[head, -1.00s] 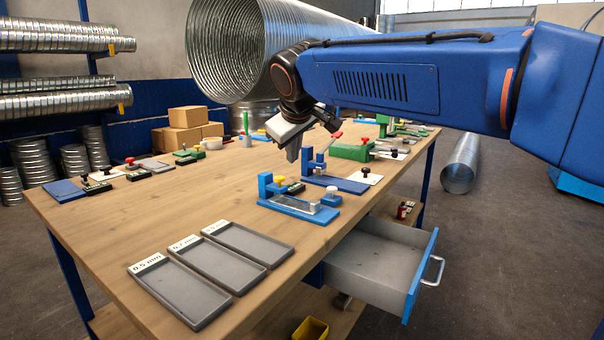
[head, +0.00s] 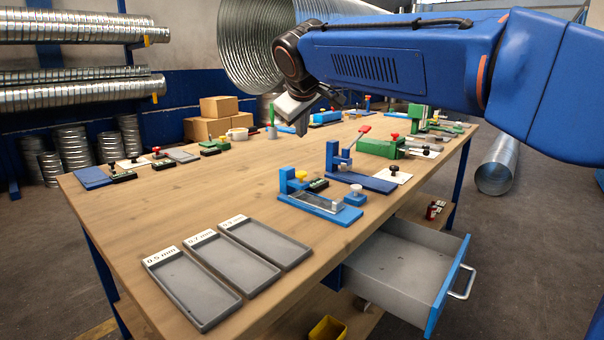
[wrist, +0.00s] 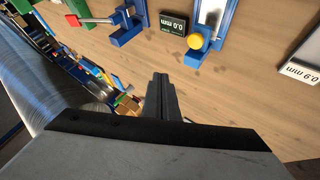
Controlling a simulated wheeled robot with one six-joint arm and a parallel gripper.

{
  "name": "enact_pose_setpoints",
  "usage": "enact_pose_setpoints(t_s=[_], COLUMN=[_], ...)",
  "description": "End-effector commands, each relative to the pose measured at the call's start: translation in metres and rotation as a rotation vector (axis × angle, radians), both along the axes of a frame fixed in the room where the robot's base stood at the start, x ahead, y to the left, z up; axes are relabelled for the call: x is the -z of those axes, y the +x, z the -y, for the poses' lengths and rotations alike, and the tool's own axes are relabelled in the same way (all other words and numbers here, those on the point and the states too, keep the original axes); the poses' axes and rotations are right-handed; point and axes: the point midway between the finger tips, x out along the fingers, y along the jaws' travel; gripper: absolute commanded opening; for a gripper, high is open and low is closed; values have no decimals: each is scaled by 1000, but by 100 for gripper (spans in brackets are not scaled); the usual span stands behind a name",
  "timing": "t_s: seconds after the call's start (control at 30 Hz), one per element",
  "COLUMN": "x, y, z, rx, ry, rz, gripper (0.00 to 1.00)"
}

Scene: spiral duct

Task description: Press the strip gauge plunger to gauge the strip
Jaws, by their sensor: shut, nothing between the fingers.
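The strip gauge (head: 345,214) is a blue fixture near the table's front edge, with a yellow plunger knob (head: 301,175) on its upright post. A grey metallic strip (head: 322,203) appears to lie in its base. A small black display (head: 318,184) stands beside it and reads 0.0 mm in the wrist view (wrist: 174,26). My gripper (head: 301,126) is shut and empty, held above the table beyond the gauge. In the wrist view its closed fingers (wrist: 161,85) point at bare wood, below and left of the yellow knob (wrist: 194,41), apart from it.
Three grey trays with thickness labels (head: 193,290) lie at the table's front left. An open drawer (head: 455,290) juts out below the front edge. A second blue fixture (head: 365,181) stands right behind the gauge. The table's middle left is clear.

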Motion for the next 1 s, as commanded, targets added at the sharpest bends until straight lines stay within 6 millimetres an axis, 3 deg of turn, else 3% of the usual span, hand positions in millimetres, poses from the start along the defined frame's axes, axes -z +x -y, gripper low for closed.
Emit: enact_pose_setpoints(t_s=[0.6, 1.0], x=[67, 83], y=[0, 0], z=[0, 0], rx=[0, -1], ry=[0, 1], rz=[0, 1], gripper=[0, 0])
